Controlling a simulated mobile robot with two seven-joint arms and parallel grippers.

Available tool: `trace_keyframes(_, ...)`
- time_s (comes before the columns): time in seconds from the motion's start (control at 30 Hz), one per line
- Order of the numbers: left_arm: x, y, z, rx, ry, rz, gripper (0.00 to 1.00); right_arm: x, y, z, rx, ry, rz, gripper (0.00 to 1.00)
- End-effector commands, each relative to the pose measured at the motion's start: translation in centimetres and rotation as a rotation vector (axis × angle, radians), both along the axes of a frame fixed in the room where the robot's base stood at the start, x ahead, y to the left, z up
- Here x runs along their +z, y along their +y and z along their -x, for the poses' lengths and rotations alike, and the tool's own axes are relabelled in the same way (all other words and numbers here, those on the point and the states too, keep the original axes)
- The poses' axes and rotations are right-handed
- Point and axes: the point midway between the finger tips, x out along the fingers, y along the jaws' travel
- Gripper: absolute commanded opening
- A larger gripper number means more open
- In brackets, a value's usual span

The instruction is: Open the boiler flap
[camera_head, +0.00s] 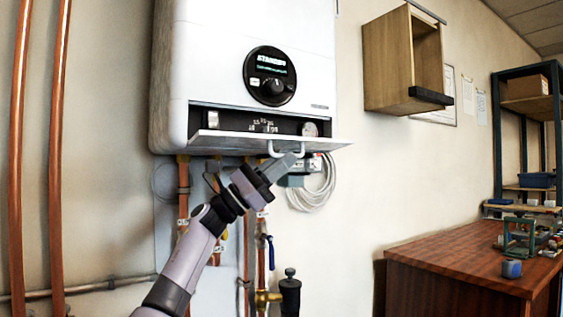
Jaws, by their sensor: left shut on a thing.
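The white boiler (250,55) hangs on the wall, with a round black dial panel (270,76) reading STANDBY. Its flap (255,141) along the lower front is swung down and stands out nearly level, showing a dark recess (230,120) with a gauge and small fittings behind it. My left gripper (284,160) comes up from below and is shut on the flap's white handle (273,149) under the front edge. The gripper's fingertips partly hide the handle. My right gripper is not in view.
Copper pipes (57,150) run up the wall at left, and more pipes and a black-topped valve (290,290) are below the boiler. A coiled white cable (315,190) hangs right of my gripper. A wooden wall box (390,62), workbench (470,262) and shelf rack (527,130) stand to the right.

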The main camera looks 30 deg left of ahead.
Motion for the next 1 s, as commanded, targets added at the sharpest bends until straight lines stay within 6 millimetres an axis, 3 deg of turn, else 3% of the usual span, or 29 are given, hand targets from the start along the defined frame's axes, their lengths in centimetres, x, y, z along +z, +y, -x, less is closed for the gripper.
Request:
trace_keyframes(0.07,0.0,-0.1,0.0,-0.001,0.000,-0.003,0.00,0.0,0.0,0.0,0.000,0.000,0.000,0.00)
trace_keyframes(0.1,0.0,-0.1,0.0,-0.001,0.000,-0.003,0.17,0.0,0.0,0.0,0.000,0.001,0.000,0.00)
trace_keyframes(0.13,0.0,-0.1,0.0,-0.002,0.000,-0.003,0.21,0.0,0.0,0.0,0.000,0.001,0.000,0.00)
trace_keyframes(0.47,-0.2,0.1,0.1,0.000,0.001,-0.001,0.21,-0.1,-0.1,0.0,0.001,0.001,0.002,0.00)
trace_keyframes(1.0,-4.3,4.2,3.1,0.000,0.003,-0.002,0.21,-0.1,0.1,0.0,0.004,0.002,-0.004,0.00)
